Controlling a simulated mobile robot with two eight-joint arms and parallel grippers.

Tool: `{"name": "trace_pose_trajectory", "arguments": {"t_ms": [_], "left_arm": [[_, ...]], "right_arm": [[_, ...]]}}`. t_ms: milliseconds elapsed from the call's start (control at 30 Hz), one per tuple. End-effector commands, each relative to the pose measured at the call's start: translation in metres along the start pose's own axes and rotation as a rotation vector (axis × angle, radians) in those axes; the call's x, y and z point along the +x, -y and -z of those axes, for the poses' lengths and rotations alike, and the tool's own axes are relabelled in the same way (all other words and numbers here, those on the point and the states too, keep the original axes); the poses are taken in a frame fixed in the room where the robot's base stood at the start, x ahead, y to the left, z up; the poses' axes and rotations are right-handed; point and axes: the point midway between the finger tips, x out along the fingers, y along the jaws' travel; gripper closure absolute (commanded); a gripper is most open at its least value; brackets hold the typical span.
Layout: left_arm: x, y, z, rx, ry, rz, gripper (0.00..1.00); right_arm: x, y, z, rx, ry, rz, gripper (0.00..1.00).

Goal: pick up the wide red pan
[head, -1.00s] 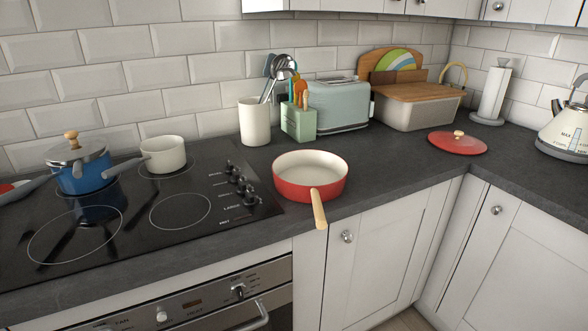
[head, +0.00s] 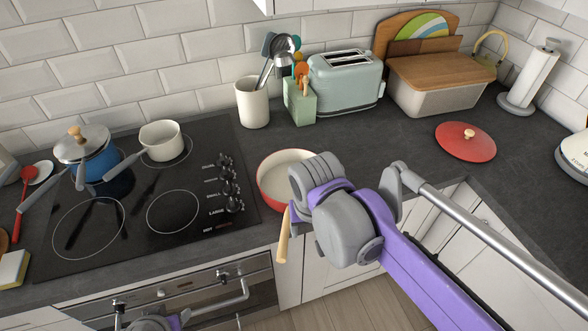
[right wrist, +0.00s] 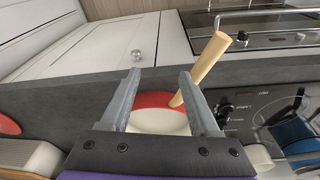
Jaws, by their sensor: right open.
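The wide red pan (head: 268,188) with a cream inside stands on the worktop right of the hob. Its wooden handle (head: 283,238) points toward the front edge. My right gripper (head: 308,178) is above the pan and hides its right part in the head view; its fingers cannot be made out there. In the right wrist view the fingers (right wrist: 160,88) are open and empty, with the pan (right wrist: 150,120) beyond them and its handle (right wrist: 205,68) to the right of the fingers. Part of my left gripper (head: 152,322) shows at the bottom left, its jaws unclear.
The black hob (head: 130,235) holds a blue lidded pot (head: 95,165) and a cream saucepan (head: 160,142). A utensil crock (head: 253,103), a green block (head: 300,103) and a toaster (head: 345,82) stand behind the pan. A red lid (head: 465,145) lies to the right, with clear worktop between.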

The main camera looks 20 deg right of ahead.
Motion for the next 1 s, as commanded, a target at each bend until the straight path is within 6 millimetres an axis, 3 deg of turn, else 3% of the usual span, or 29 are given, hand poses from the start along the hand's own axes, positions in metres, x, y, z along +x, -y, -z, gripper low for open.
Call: {"name": "trace_pose_trajectory", "arguments": {"t_ms": [33, 233, 433, 800, 1000], "left_arm": [[-0.013, 0.000, 0.014, 0.000, -0.012, 0.000, 0.51], [-0.002, 0.000, 0.002, 0.000, -0.002, 0.000, 0.51], [-0.002, 0.000, 0.002, 0.000, -0.002, 0.000, 0.51], [0.001, 0.000, -0.001, 0.000, 0.001, 0.000, 0.51], [0.001, 0.000, -0.001, 0.000, 0.001, 0.000, 0.51]], "right_arm": [[-0.024, 0.010, 0.021, 0.016, 0.018, -0.013, 0.38], [-0.033, 0.044, 0.056, 0.115, 0.153, -0.122, 0.38], [-0.042, 0.061, 0.072, 0.171, 0.203, -0.190, 0.38], [0.004, 0.054, 0.062, 0.180, 0.210, -0.199, 0.38], [0.018, 0.051, 0.058, 0.180, 0.209, -0.199, 0.38]]}}
